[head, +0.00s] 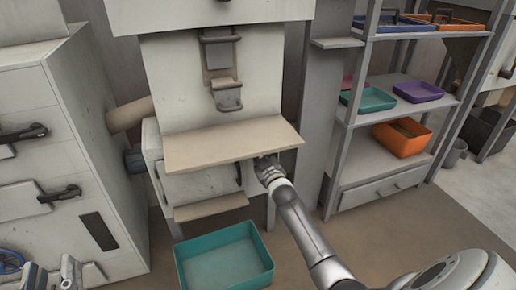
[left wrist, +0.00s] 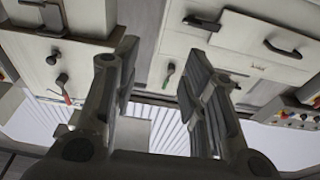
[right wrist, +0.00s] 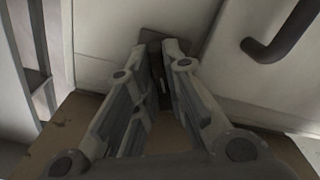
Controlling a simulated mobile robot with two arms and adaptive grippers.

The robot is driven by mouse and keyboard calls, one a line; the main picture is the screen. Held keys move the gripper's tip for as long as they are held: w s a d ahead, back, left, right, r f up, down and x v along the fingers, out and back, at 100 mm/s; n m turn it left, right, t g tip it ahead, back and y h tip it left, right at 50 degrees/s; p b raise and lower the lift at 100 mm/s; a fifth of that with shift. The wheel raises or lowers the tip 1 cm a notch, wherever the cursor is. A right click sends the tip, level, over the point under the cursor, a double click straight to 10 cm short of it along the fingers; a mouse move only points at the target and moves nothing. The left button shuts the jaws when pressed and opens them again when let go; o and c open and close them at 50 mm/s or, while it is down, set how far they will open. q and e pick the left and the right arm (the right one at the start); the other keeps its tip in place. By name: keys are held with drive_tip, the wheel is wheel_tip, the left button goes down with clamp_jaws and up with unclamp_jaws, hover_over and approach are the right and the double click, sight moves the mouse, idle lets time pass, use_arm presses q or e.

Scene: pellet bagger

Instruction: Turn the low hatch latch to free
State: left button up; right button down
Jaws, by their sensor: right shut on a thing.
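The low hatch latch (right wrist: 155,60) is a small dark piece between my right fingertips in the right wrist view. My right gripper (right wrist: 163,65) is shut on it, and the fingers hide part of it. In the head view my right gripper (head: 266,162) is under the right end of the machine's beige shelf, and the latch cannot be made out there. The pale low hatch (head: 205,182) lies under the shelf, mostly shaded. My left gripper (head: 54,273) is at the lower left of the head view, away from the hatch. In the left wrist view it (left wrist: 158,68) is open and empty.
The beige shelf (head: 235,145) overhangs the hatch closely. A teal bin (head: 222,262) stands on the floor in front of the machine. A cabinet (head: 60,150) with dark handles is at left. A rack (head: 345,140) with coloured trays stands at right. Open floor lies between.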

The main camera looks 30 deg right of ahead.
use_arm(q)
drive_tip(key=s+a+f+g+y+p, duration=0.1)
drive_tip(key=s+f+g, duration=0.1)
drive_tip(key=f+g, duration=0.2)
drive_tip(key=s+a+f+g+y+p, duration=0.2)
drive_tip(key=f+g, duration=0.3)
drive_tip(key=f, duration=0.5)
drive_tip(key=shift+s+a+f, duration=0.25)
drive_tip(key=shift+s+f, duration=0.1)
drive_tip(key=shift+s, duration=0.25)
use_arm(e)
drive_tip(key=shift+f+m, duration=0.1)
drive_tip(key=shift+m, duration=2.8)
drive_tip(key=c, duration=1.5)
unclamp_jaws()
drive_tip(key=shift+s, duration=0.15)
drive_tip(key=v, duration=1.1)
drive_tip(key=shift+s, duration=0.4)
